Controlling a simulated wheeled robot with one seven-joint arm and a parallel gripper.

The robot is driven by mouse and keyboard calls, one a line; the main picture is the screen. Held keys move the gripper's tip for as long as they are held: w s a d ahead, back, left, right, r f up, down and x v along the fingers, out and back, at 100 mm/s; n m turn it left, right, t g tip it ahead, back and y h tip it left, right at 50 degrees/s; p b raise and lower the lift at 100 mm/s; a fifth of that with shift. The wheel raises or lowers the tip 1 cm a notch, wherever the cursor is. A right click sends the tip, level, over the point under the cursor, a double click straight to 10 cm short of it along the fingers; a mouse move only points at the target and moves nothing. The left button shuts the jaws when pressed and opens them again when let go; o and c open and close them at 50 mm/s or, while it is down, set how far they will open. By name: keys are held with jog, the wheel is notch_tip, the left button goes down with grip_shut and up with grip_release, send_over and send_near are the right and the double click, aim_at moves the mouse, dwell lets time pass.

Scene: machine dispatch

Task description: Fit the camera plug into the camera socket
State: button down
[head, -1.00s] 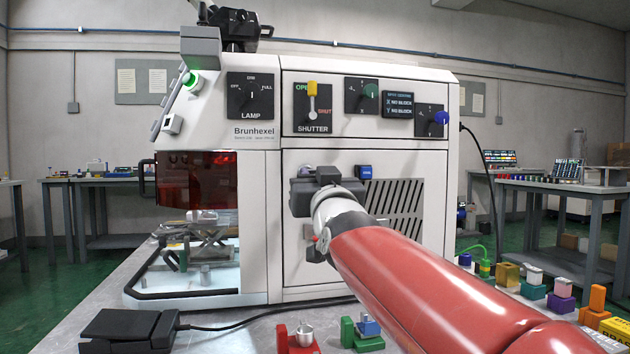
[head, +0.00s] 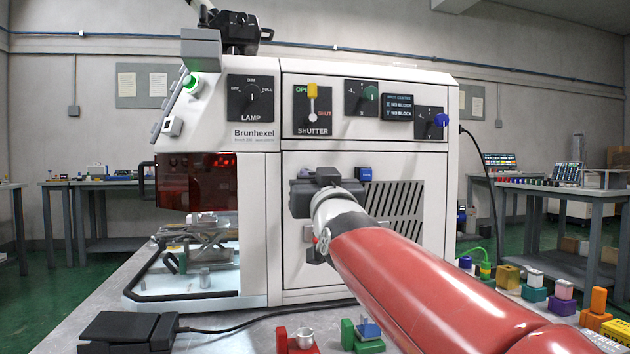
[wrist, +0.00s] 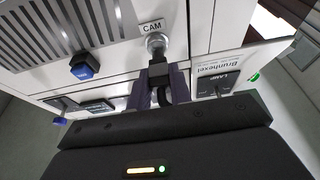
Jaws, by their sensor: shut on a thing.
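The camera socket (wrist: 157,43) is a round metal fitting under the CAM label on the machine's white front panel in the wrist view. My gripper (wrist: 160,88) is shut on the camera plug (wrist: 158,68), a dark block between the two fingers. The plug lines up with the socket and its front end meets the metal ring; I cannot tell how deep it sits. In the head view my gripper (head: 301,197) is up against the front panel, and it hides the plug and socket.
A blue plug (wrist: 84,66) sits in the panel beside the vent slats. A black pedal (head: 130,330) stands on the bench at front left. Red, green and other coloured holders (head: 534,292) line the bench front and right.

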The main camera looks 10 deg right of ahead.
jog(key=shift+w, duration=1.1)
jog(key=c, duration=0.8)
grip_release()
jog(key=shift+s, duration=0.15)
jog(key=s+b, duration=0.2)
jog(key=s, duration=0.3)
jog(key=shift+s, duration=0.4)
dwell(0.3)
dwell(0.6)
